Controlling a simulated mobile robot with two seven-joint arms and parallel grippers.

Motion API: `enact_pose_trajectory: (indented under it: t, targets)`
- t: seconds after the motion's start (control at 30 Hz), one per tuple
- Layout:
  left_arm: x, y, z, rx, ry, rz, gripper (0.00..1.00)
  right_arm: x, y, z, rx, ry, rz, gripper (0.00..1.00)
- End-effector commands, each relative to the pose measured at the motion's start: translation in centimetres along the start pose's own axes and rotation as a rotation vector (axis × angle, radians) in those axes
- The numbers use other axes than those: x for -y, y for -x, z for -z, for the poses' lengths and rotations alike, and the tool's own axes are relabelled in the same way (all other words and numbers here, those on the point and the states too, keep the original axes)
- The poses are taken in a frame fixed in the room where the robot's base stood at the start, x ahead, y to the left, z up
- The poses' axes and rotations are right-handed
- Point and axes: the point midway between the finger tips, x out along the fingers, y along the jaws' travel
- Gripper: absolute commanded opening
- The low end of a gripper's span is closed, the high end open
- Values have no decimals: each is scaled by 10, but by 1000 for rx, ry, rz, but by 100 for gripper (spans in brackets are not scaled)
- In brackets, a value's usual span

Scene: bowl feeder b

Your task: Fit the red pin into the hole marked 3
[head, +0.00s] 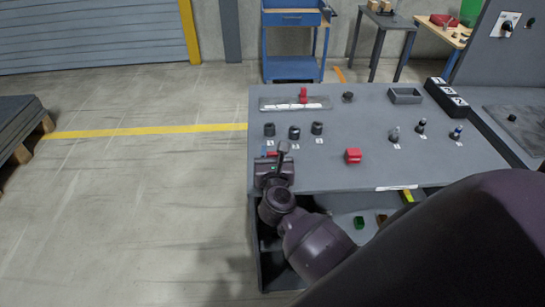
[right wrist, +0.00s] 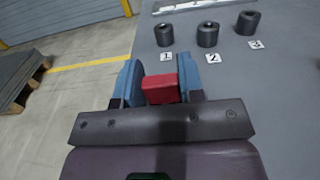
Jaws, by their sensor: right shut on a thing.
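My right gripper (head: 272,155) is over the near left edge of the grey table, shut on a red piece that I take to be the red pin (right wrist: 160,88). In the right wrist view its block-like red end shows between the blue fingers (right wrist: 160,82); its lower part is hidden. Three dark round sockets stand in a row beyond the gripper. The socket marked 3 (right wrist: 247,22) is the rightmost; it also shows in the head view (head: 316,128). The held piece is apart from it, nearer and to the left. My left gripper is not in view.
Socket 1 (right wrist: 164,35) and socket 2 (right wrist: 208,35) stand left of socket 3. A red block (head: 353,156) lies to their right. A tray with a red piece (head: 303,95) is behind. Several small upright parts (head: 421,126) and an open grey box (head: 405,95) are farther right.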

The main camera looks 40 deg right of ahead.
Motion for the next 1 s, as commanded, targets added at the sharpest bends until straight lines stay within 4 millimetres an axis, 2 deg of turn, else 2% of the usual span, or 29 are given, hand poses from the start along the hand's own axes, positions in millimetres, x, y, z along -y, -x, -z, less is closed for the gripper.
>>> enact_pose_trajectory:
  t: [0.2, 0.37, 0.47, 0.8, 1.0]
  targets:
    - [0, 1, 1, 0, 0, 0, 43, 0, 0, -3, 0, -1, 0, 12]
    - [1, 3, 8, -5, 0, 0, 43, 0, 0, -21, 4, -4, 0, 12]
    - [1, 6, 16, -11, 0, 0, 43, 0, 0, -41, 5, -5, -1, 12]
    - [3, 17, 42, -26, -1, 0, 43, 0, 0, -128, 5, -5, -1, 12]
    - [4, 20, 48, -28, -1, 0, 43, 0, 0, -169, 3, -3, -1, 12]
